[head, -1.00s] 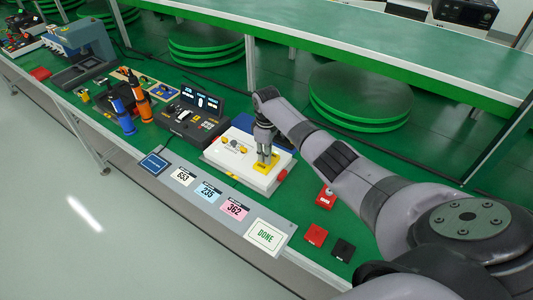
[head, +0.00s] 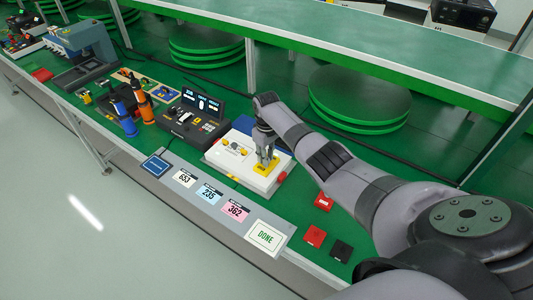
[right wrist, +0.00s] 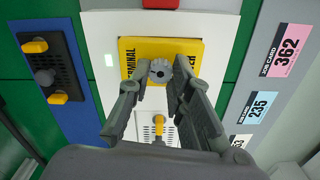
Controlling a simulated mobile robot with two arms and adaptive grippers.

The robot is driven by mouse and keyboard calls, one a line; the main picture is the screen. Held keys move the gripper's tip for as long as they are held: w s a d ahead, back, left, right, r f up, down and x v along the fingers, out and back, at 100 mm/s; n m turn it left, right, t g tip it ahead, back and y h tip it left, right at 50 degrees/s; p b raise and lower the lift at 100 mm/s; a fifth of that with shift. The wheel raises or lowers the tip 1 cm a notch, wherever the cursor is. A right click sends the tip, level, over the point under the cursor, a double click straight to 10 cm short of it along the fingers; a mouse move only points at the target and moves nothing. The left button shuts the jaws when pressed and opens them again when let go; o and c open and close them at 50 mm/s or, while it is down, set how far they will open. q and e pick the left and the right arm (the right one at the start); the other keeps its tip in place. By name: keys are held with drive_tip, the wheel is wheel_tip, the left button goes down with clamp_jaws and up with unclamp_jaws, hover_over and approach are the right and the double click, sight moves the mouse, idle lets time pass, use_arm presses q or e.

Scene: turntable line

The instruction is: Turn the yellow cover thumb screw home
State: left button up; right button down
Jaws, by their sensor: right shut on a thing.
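The yellow terminal cover (head: 262,172) lies on the white unit (head: 228,172) on the green bench. In the right wrist view the yellow cover (right wrist: 128,52) carries partly hidden lettering. A grey, knurled thumb screw (right wrist: 160,70) stands at its middle, seen end-on. My right gripper (head: 267,161) points down at the cover. In the wrist view its fingertips (right wrist: 161,74) sit on either side of the screw and are shut on it. How deep the screw sits cannot be told. My left gripper is not in view.
A black console (head: 190,125) stands left of the white unit. Orange (head: 142,107) and blue (head: 124,118) handled tools stand beyond it. Numbered cards and a DONE card (head: 265,237) lie along the front strip. Red and black blocks (head: 341,251) lie at the near right.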

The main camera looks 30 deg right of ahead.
drive_tip(key=m+p, duration=0.1)
drive_tip(key=m, duration=0.2)
drive_tip(key=shift+r+m, duration=0.15)
drive_tip(key=shift+m, duration=0.15)
drive_tip(key=shift+m+p, duration=0.65)
drive_tip(key=shift+m, duration=1.35)
drive_tip(key=shift+w, duration=0.1)
drive_tip(key=c, duration=1.4)
unclamp_jaws()
wheel_tip(320, 180, up, 12)
drive_tip(key=shift+f, duration=0.1)
